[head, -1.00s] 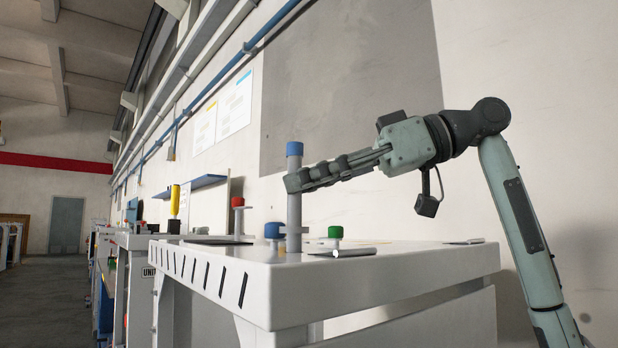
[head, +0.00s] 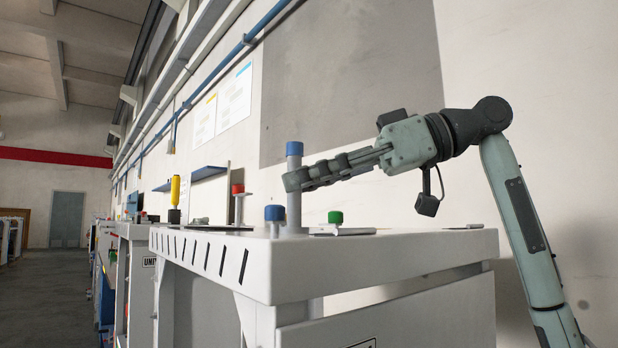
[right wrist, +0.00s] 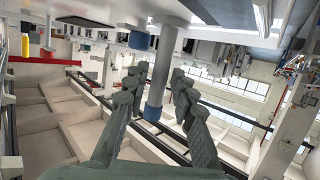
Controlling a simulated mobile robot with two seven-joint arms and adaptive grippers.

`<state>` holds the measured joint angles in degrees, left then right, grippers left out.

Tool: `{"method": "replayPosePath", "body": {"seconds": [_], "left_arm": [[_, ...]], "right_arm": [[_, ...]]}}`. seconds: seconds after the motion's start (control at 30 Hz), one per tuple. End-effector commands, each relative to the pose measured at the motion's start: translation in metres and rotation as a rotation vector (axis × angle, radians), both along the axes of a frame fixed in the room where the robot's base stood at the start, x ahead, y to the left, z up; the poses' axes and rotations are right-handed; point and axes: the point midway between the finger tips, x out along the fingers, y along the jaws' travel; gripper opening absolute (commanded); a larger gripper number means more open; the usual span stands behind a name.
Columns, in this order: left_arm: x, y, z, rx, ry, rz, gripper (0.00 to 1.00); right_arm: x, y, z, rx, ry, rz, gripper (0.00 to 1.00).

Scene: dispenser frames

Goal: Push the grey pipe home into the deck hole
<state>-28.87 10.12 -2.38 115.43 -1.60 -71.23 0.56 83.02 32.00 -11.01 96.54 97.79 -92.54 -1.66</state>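The grey pipe (head: 294,215) stands upright at the deck (head: 330,262) of a white cabinet, with a blue band at its top. My right gripper (head: 298,181) is shut on the pipe just below that band, well above the deck. In the right wrist view the pipe (right wrist: 164,62) runs between the two fingers (right wrist: 157,90), its blue end nearer the camera and its other end meeting the deck. The deck hole itself is hidden by the low viewing angle and the pipe. My left gripper is not in view.
A short blue-capped post (head: 275,213) stands left of the pipe. A green-capped post (head: 335,217) is to its right and a red-capped one (head: 237,189) farther back. A yellow-handled item (head: 175,190) is beyond. A wall rises behind the deck.

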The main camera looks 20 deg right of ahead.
Motion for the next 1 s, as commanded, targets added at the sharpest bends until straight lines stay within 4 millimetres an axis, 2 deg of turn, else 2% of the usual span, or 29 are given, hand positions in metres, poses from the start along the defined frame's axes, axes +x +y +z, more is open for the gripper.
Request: {"method": "replayPosePath", "body": {"seconds": [0.1,0.47,0.57,0.8,1.0], "left_arm": [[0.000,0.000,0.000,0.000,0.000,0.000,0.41],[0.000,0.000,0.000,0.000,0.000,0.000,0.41],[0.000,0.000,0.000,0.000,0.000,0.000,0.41],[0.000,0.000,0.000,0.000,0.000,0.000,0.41],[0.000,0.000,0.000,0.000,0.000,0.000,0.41]], "right_arm": [[0.000,0.000,0.000,0.000,0.000,0.000,0.41],[-0.002,-0.006,0.002,0.000,0.001,-0.001,0.41],[-0.006,-0.018,0.006,0.000,0.000,-0.003,0.41],[-0.025,-0.063,0.022,0.001,0.000,-0.003,0.41],[-0.038,-0.093,0.032,0.000,0.000,-0.002,0.41]]}}
